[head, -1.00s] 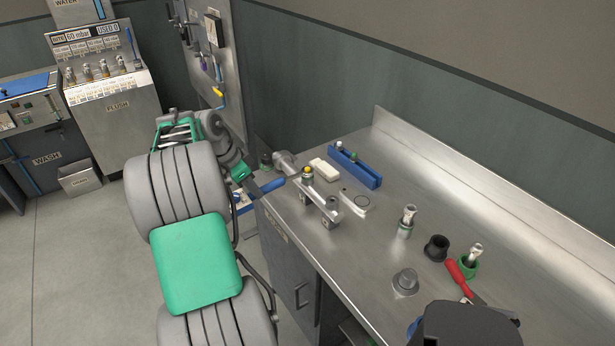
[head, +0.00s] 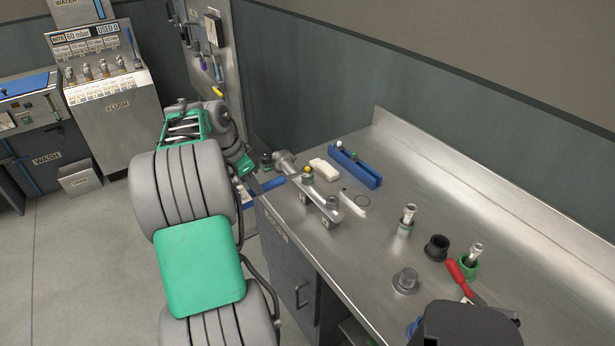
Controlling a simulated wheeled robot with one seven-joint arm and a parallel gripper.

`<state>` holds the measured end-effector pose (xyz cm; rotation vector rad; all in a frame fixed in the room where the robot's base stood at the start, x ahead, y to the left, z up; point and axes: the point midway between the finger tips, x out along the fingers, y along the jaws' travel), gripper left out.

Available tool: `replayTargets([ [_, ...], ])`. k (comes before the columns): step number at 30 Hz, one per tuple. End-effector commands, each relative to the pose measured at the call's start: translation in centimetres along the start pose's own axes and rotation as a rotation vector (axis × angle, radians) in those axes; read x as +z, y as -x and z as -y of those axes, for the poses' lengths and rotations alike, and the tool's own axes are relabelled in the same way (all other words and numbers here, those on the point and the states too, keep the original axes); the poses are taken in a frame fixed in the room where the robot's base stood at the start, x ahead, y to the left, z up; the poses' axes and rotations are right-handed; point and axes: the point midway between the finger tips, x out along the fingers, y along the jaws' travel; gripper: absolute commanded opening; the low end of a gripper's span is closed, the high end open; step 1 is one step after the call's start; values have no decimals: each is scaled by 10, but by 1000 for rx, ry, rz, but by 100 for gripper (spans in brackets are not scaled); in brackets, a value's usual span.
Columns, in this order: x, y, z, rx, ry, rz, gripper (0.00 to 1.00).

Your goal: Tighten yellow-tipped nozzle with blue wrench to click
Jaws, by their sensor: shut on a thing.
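The yellow-tipped nozzle (head: 308,171) stands upright in the metal manifold bar (head: 322,200) near the bench's left end. The blue wrench (head: 272,184) shows as a blue handle at the bench's left edge, pointing right toward the nozzle. The wrench's jaw end is too small to make out, so I cannot tell whether it sits around the nozzle or beside it. My gripper (head: 254,187) is shut on the wrench handle, left of the manifold. My arm hides part of the area behind it.
A blue rack (head: 355,168) and a white block (head: 324,169) lie behind the manifold. The bench's back right is clear.

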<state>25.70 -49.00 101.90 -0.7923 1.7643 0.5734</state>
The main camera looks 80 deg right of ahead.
Motion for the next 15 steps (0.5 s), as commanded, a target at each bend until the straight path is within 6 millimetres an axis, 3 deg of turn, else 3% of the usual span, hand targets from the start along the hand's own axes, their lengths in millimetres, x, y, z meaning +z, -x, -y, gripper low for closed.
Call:
replayTargets([
  [15, -3, 6, -2, -4, 8, 26, 0],
])
